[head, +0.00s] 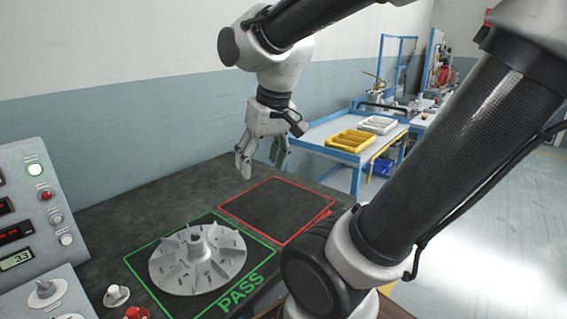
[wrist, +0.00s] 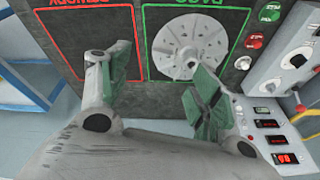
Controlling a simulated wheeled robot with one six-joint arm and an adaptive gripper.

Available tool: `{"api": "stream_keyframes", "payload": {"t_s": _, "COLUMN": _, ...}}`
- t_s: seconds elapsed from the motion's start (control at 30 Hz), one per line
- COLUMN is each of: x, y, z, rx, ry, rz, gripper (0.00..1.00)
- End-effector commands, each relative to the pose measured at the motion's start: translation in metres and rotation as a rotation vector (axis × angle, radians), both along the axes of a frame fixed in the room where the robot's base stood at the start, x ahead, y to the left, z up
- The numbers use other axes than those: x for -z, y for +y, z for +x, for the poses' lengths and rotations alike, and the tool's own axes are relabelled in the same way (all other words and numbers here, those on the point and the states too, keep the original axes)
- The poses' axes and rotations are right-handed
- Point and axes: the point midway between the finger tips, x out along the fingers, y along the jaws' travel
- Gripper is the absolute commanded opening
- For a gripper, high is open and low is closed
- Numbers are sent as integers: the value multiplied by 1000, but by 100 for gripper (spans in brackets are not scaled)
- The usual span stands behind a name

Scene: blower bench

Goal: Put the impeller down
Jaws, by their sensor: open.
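The grey finned impeller (head: 197,259) lies flat, hub up, inside the green PASS square (head: 262,245) on the dark bench top. It also shows in the wrist view (wrist: 186,45), within the green outline. My gripper (head: 259,170) is open and empty, above the far part of the bench, behind the impeller and apart from it. In the wrist view its two green-padded fingers (wrist: 160,95) are spread with nothing between them. The red-outlined square (head: 275,207) beside the PASS square is empty in the part I see; my arm hides its near right corner.
A control panel (head: 30,215) with lit displays, knobs and buttons stands at the left, close to the PASS square. A blue workbench (head: 340,133) with a yellow tray (head: 351,140) and a white tray (head: 377,125) is behind. Open floor lies at the right.

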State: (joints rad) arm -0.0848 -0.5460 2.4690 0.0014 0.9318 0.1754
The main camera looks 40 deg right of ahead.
Motion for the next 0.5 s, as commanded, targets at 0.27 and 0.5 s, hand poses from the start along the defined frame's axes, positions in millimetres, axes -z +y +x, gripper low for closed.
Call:
{"api": "stream_keyframes", "payload": {"t_s": 0.27, "x": -7, "y": -21, "z": -51, "rx": -74, "ry": -88, "rz": -49, "gripper": 64}}
{"api": "stream_keyframes", "payload": {"t_s": 0.5, "x": -7, "y": -21, "z": -53, "rx": -80, "ry": -90, "rz": -53, "gripper": 64}}
